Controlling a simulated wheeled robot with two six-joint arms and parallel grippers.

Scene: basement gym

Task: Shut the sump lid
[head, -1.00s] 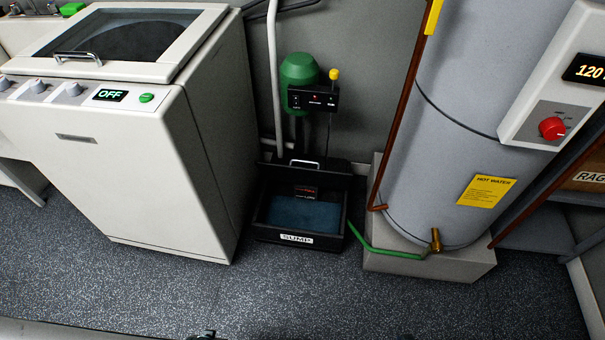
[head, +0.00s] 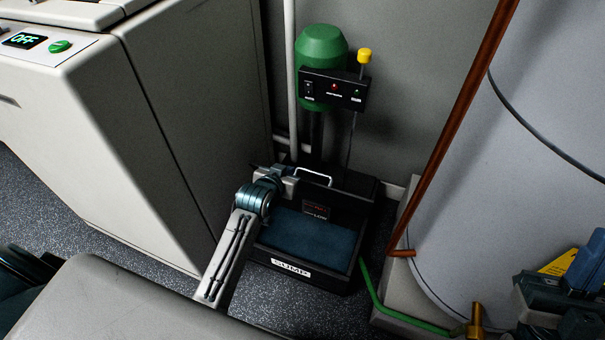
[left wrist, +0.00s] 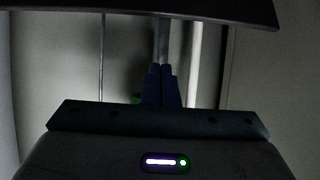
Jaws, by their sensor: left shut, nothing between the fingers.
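The black sump box (head: 345,270), labelled SUMP, stands on the floor with its top open and dark blue water inside. Its black lid (head: 350,205) is raised at the back, with a silver handle (head: 314,174) near its upper edge. My left gripper (head: 290,186) is at the left end of the lid, its fingertips hard to make out; I cannot tell whether it touches. In the left wrist view its blue fingers (left wrist: 163,88) are together and empty, below a dark edge. My right gripper (head: 575,295) is partly in view at the lower right, its jaws unclear.
A green pump (head: 322,55) with a black control box (head: 332,90) stands behind the sump. A white washer (head: 190,120) is close on the left. The grey water tank (head: 540,120), a copper pipe (head: 455,120) and a green hose (head: 395,312) are on the right.

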